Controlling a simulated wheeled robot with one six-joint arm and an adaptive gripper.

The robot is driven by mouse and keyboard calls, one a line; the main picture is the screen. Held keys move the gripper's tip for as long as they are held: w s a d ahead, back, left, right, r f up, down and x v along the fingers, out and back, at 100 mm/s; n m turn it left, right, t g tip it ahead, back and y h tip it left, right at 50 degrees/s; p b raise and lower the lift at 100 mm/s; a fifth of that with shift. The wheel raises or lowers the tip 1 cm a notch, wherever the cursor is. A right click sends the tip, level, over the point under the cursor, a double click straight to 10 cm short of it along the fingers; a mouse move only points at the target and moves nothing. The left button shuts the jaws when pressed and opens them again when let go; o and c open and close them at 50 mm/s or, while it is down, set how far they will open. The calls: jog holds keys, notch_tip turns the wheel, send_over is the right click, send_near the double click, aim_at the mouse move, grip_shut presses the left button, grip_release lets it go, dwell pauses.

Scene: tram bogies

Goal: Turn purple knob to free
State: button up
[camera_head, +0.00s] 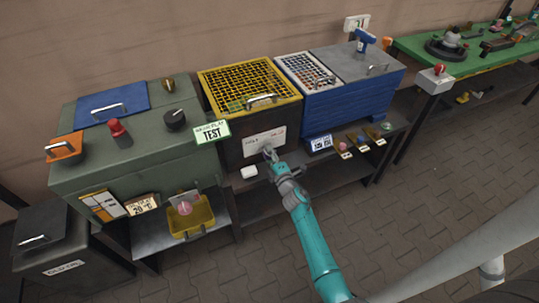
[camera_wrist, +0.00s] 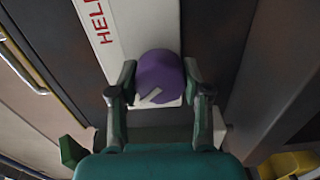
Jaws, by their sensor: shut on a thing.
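The purple knob (camera_wrist: 158,76) shows in the wrist view on a white plate with red lettering. It carries a pale pointer mark near its lower left edge. My gripper (camera_wrist: 158,88) has one finger on each side of the knob and is shut on it. In the head view my gripper (camera_head: 269,153) is at the front of the dark box with the yellow grid top, against its white label (camera_head: 262,142). The knob itself is hidden or too small to tell there.
A green cabinet (camera_head: 130,165) with knobs and a TEST sign (camera_head: 211,132) stands at the left. A blue box (camera_head: 345,105) stands at the right of the yellow-topped box (camera_head: 222,78). A yellow bin (camera_head: 192,219) sits on the lower shelf.

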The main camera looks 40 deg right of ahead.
dwell(0.3)
jog(key=o, duration=1.2)
jog(key=shift+c, duration=0.2)
jog(key=v, duration=1.2)
